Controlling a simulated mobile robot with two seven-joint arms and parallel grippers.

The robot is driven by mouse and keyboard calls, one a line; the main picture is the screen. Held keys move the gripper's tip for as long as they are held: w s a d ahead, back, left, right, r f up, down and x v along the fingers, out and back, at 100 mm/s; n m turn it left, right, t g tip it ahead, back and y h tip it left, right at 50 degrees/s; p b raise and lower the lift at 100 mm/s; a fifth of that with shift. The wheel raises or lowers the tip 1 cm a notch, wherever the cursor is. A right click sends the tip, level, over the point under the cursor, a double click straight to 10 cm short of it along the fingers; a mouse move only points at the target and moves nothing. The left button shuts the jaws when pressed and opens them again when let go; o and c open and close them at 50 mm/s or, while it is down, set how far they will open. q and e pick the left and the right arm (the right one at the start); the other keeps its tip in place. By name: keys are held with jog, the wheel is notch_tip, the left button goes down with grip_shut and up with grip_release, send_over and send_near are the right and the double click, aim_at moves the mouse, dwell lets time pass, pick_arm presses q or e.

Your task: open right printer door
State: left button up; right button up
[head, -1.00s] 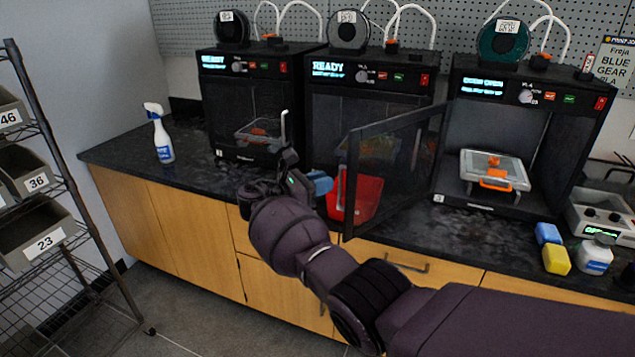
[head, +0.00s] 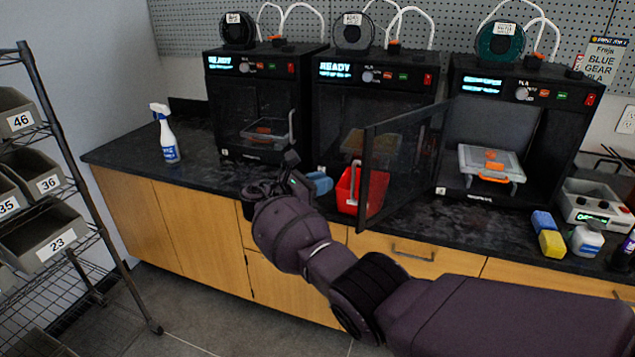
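The right printer (head: 520,115) stands at the right end of the row on the black counter. Its door (head: 407,165) is swung out to the left, well away from the frame, so the chamber shows. Inside is a build plate (head: 490,160) with an orange part on it. My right gripper (head: 290,172) is to the left of the door's free edge, apart from it, over the counter in front of the middle printer (head: 370,95). Its fingers are partly hidden by my wrist, so its opening is unclear. My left gripper is out of view.
A red bin (head: 348,188) stands behind the door, beside a blue item (head: 320,183). The left printer (head: 262,100) is shut. A spray bottle (head: 164,132) is at the left. A blue-yellow sponge (head: 548,235) and a small bottle (head: 586,240) are at the right.

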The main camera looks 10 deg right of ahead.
jog(key=shift+s+a, duration=0.15)
jog(key=shift+a, duration=0.2)
dwell(0.3)
